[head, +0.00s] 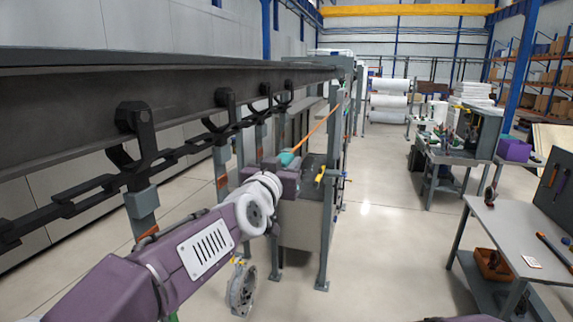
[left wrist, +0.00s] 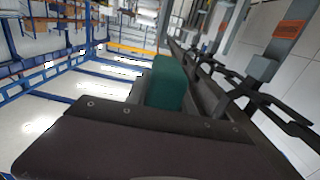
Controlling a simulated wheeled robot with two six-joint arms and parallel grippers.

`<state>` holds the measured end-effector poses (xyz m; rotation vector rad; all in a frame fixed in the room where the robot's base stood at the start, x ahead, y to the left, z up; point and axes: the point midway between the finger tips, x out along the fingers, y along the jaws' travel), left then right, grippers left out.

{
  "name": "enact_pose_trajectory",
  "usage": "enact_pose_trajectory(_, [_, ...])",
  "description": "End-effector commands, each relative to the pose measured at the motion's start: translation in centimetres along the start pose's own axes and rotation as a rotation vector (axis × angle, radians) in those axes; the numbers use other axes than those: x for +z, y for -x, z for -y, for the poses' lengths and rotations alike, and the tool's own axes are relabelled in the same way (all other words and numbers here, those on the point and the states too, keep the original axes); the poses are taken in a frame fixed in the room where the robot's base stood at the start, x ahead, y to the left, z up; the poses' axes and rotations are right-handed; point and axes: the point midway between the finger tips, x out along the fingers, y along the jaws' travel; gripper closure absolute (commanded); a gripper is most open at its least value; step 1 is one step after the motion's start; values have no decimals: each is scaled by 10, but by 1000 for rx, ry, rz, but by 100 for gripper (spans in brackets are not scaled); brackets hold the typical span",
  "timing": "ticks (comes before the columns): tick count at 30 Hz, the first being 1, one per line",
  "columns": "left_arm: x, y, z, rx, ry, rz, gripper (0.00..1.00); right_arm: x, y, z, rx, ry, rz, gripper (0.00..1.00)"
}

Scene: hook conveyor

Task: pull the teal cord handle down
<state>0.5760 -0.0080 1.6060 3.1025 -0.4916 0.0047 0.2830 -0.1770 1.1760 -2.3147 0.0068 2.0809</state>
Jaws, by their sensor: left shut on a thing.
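The teal cord handle (head: 287,158) is in the middle of the head view, at the lower end of a taut orange cord (head: 318,128) that slants up to the right to a grey post. My left gripper (head: 291,165) is shut on the handle, and the wrist hides part of both. In the left wrist view the teal handle (left wrist: 168,82) stands up as a block beyond the dark edge of my gripper (left wrist: 150,110). My right gripper is not in view.
An overhead conveyor rail (head: 60,100) with black hooks and a chain runs along the left, close above my left arm. A grey frame (head: 325,215) stands just beyond the gripper. A workbench (head: 500,225) with tools is at right. The floor between is clear.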

Motion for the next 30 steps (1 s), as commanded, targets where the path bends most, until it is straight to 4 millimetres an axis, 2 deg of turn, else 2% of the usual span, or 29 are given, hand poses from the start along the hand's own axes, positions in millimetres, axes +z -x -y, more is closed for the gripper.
enact_pose_trajectory(5, [6, 0, 0, 0, 0, 1, 100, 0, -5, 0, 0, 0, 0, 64])
enact_pose_trajectory(12, [49, 0, 0, 0, 0, 0, 100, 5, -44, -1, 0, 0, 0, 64])
enact_pose_trajectory(14, [56, 0, 0, -1, 0, 0, 100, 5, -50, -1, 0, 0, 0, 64])
enact_pose_trajectory(23, [54, 0, 0, 0, 0, 4, 100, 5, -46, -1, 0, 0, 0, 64])
enact_pose_trajectory(24, [54, 0, 0, 0, 0, 4, 60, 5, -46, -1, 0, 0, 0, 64])
enact_pose_trajectory(25, [54, 0, 0, 0, 0, 4, 52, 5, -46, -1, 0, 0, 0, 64])
enact_pose_trajectory(30, [53, 0, 0, 0, 0, 2, 49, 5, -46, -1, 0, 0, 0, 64])
